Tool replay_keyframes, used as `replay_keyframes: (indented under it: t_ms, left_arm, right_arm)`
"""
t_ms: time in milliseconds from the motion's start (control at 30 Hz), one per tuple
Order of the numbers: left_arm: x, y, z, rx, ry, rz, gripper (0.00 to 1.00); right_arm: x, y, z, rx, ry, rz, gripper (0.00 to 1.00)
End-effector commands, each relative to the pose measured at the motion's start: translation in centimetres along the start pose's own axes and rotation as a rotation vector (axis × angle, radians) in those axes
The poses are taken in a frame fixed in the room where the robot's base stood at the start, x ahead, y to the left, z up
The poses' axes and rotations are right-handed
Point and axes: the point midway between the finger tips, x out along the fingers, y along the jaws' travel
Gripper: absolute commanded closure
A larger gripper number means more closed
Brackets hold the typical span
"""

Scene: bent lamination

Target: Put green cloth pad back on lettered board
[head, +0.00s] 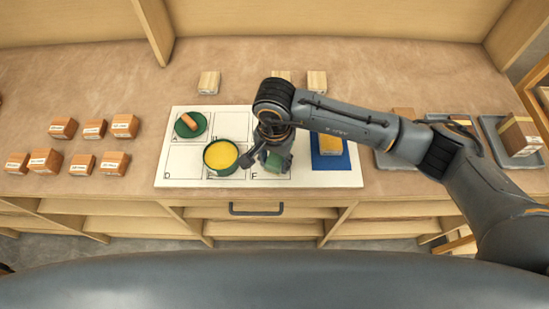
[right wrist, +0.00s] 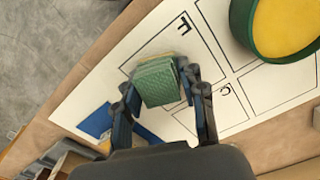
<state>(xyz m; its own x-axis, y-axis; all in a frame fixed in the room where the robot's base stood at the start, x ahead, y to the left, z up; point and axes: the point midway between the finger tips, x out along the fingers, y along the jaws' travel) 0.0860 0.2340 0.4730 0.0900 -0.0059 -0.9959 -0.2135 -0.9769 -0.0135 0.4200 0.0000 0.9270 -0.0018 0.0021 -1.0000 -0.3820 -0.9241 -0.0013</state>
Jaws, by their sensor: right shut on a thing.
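My right gripper (head: 268,158) is over the lettered board (head: 180,165), near the square marked F. It is shut on the green cloth pad (head: 279,162), which partly shows beside the fingers. In the right wrist view the green cloth pad (right wrist: 158,84) is a ribbed green block shape between the two fingers of the right gripper (right wrist: 163,92), with a tan edge behind it. The F square (right wrist: 183,35) of the board lies just beyond the pad. Whether the pad touches the board cannot be told. My left gripper is not in view.
A green round dish with yellow inside (head: 221,156) and a green disc with an orange piece (head: 190,125) are on the board. A yellow block (head: 330,142) sits on a blue mat. Small labelled blocks (head: 94,129) stand left; grey trays (head: 518,148) stand right.

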Motion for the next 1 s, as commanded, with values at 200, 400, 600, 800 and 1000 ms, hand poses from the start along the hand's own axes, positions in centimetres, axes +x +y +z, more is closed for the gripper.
replay_keyframes:
  t_ms: [200,400,600,800,1000]
  left_arm:
    - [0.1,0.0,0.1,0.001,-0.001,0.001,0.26]
    - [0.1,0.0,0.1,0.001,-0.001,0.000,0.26]
    - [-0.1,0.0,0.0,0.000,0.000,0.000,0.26]
    - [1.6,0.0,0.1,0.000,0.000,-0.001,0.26]
    - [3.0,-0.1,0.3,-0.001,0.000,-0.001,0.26]
  right_arm:
    - [0.1,0.0,0.0,0.001,0.000,0.000,0.37]
    - [0.1,0.0,0.0,0.001,0.000,0.000,0.37]
    - [-0.7,-0.1,-0.1,0.000,0.002,-0.003,0.37]
    - [-4.4,-0.1,-0.2,-0.001,0.007,-0.005,0.37]
    - [-8.7,-0.1,-0.1,-0.001,0.005,-0.004,0.37]
